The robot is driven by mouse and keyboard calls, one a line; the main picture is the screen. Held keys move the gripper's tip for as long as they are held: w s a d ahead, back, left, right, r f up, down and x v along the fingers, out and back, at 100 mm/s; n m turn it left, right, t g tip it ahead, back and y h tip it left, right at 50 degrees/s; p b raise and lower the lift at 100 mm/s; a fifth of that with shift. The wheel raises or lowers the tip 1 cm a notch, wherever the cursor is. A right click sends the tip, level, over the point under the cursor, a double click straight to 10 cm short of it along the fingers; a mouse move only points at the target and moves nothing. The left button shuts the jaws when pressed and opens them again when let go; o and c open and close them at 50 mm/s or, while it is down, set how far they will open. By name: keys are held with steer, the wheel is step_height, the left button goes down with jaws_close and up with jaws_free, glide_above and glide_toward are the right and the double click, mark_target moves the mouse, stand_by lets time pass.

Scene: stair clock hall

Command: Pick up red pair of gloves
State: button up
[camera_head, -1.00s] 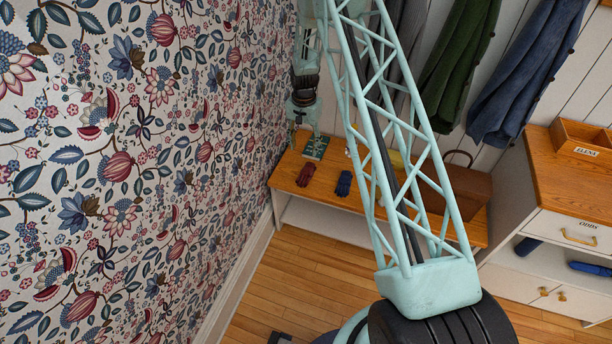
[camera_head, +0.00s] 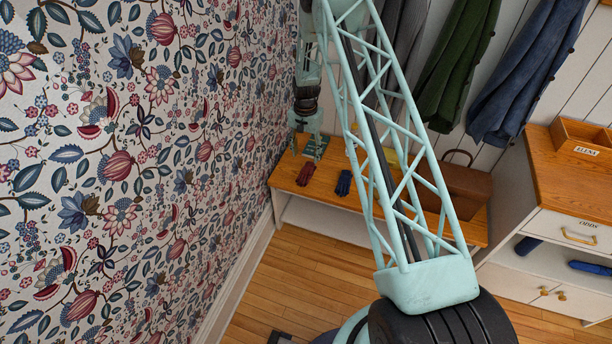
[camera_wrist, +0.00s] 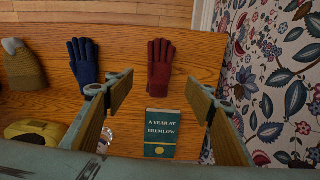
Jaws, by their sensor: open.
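The red pair of gloves (camera_wrist: 161,64) lies flat on the wooden bench (camera_wrist: 130,45) in the wrist view. The gloves also show at the left end of the bench in the head view (camera_head: 306,173). My gripper (camera_wrist: 158,88) is open and empty, its two fingers apart on either side of the column where the gloves and a green book lie. In the head view my gripper (camera_head: 306,144) hangs over the bench's left end, close behind the gloves. I cannot tell its exact height above the bench.
A dark green book (camera_wrist: 161,133) lies just beside the red gloves. Blue gloves (camera_wrist: 84,62), a knit hat (camera_wrist: 24,66) and a yellow item (camera_wrist: 35,135) lie left of them. A patterned wall (camera_wrist: 275,80) stands close at right. A brown bag (camera_head: 455,185) sits on the bench.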

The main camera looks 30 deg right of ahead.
steer(key=b, duration=0.1)
glide_above(306, 172)
steer(key=shift+f, duration=3.55)
steer(key=shift+f+b, duration=0.65)
steer(key=shift+f, duration=1.95)
steer(key=shift+c, duration=0.2)
steer(key=c, duration=0.9)
